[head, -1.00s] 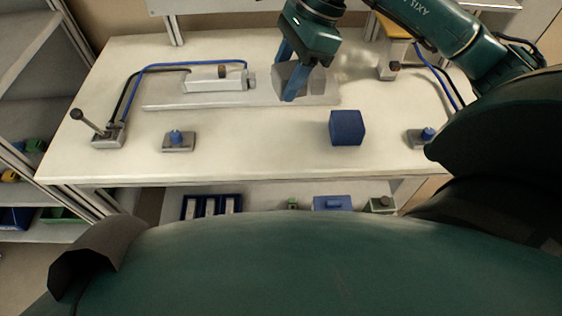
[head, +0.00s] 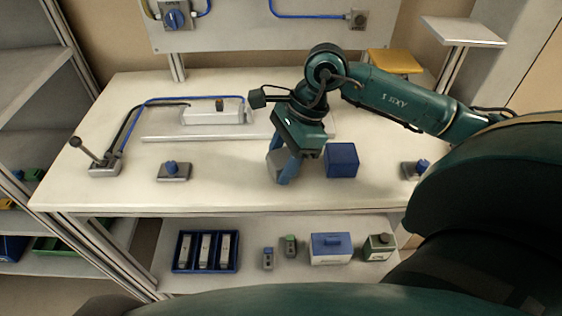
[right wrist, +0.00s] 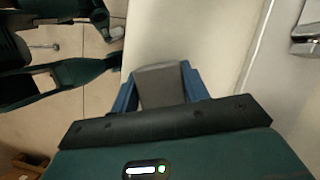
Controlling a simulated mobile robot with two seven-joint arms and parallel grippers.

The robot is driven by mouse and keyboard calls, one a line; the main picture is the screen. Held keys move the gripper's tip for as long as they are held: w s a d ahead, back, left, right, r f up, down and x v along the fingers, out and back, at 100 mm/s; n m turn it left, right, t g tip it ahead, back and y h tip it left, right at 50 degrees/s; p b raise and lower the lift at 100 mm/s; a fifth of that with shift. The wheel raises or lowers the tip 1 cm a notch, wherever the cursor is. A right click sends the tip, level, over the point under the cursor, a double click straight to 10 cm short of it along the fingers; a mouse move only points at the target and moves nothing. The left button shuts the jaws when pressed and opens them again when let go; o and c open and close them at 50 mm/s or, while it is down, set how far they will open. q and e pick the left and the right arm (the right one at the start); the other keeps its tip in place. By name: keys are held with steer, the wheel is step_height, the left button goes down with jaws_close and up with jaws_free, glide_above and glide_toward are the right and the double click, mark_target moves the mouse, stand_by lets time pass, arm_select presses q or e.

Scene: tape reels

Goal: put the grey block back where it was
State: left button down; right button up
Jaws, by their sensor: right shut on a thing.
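The grey block (head: 274,165) is between the blue fingers of my right gripper (head: 284,172), left of the blue cube in the head view. It also shows in the right wrist view (right wrist: 160,85), with a finger on each side. My right gripper is shut on it, over the front middle of the white table (head: 110,187). I cannot tell whether the block touches the tabletop. My left gripper is not in view.
A blue cube (head: 342,160) stands close to the right of my gripper. Behind are a flat rail (head: 160,138) and a grey device (head: 205,115) with cables. Small blue-knobbed boxes stand at left (head: 173,171) and right (head: 412,170). A lever box (head: 104,164) is far left.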

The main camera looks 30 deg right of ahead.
steer(key=shift+f, duration=0.45)
steer(key=shift+f+b, duration=0.25)
steer(key=shift+b, duration=0.05)
steer(key=o, duration=1)
steer(key=shift+r, duration=0.1)
steer(key=shift+o, duration=0.2)
steer(key=shift+r+p, duration=0.2)
steer(key=shift+p, duration=0.1)
steer(key=v, duration=1.2)
steer(key=shift+b, duration=0.4)
